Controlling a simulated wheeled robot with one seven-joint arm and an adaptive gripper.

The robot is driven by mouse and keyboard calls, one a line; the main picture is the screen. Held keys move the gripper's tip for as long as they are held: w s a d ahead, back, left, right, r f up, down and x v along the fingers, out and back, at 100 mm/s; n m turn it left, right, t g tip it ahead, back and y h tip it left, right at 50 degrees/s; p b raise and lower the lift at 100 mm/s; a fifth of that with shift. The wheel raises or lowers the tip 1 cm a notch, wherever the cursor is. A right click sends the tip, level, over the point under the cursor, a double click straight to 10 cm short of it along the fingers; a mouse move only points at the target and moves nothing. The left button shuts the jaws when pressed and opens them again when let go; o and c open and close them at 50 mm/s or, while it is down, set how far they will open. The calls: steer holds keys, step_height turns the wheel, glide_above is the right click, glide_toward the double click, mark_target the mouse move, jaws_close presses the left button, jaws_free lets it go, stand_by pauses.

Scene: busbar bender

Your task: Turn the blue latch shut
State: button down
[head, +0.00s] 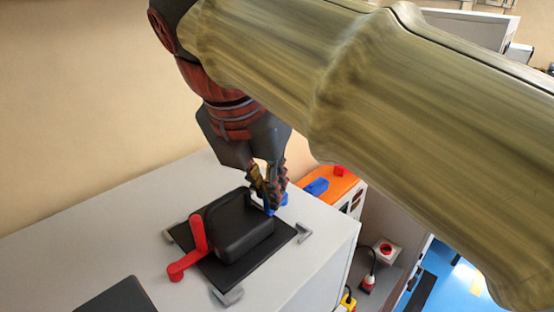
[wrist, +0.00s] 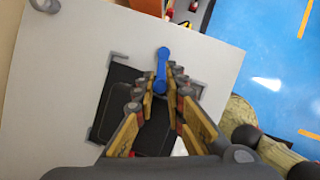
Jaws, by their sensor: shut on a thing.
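The blue latch (head: 284,199) is at the far side of a black box-shaped bender (head: 239,225) and is partly hidden by my fingers in the head view. In the wrist view the blue latch (wrist: 162,58) points up the picture, its round end free and its lower part between my fingertips. My gripper (head: 270,200) comes down from above and is shut on the latch; the gripper also shows in the wrist view (wrist: 161,82). A red lever (head: 198,240) is on the near side of the bender, apart from my gripper.
The bender stands on a black plate (head: 205,272) between grey corner brackets (head: 304,233) on a light grey cabinet top (head: 100,222). Another black object (head: 118,297) is at the front left. An orange-topped unit (head: 333,184) stands beyond the right edge. The cabinet's left top is clear.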

steer(key=shift+w+a+r+m+h+p, duration=0.25)
steer(key=shift+a+m+h+p, duration=0.15)
steer(key=shift+m+p, duration=0.65)
steer(key=shift+f+m+p, duration=0.2)
steer(key=shift+m+p, duration=0.15)
steer(key=c, duration=1.8)
jaws_free()
steer(key=shift+w, duration=0.1)
steer(key=shift+c, duration=0.2)
steer(key=shift+a, duration=0.1)
steer(key=v, duration=1.2)
steer(key=shift+w, duration=0.2)
steer(key=shift+a, duration=0.1)
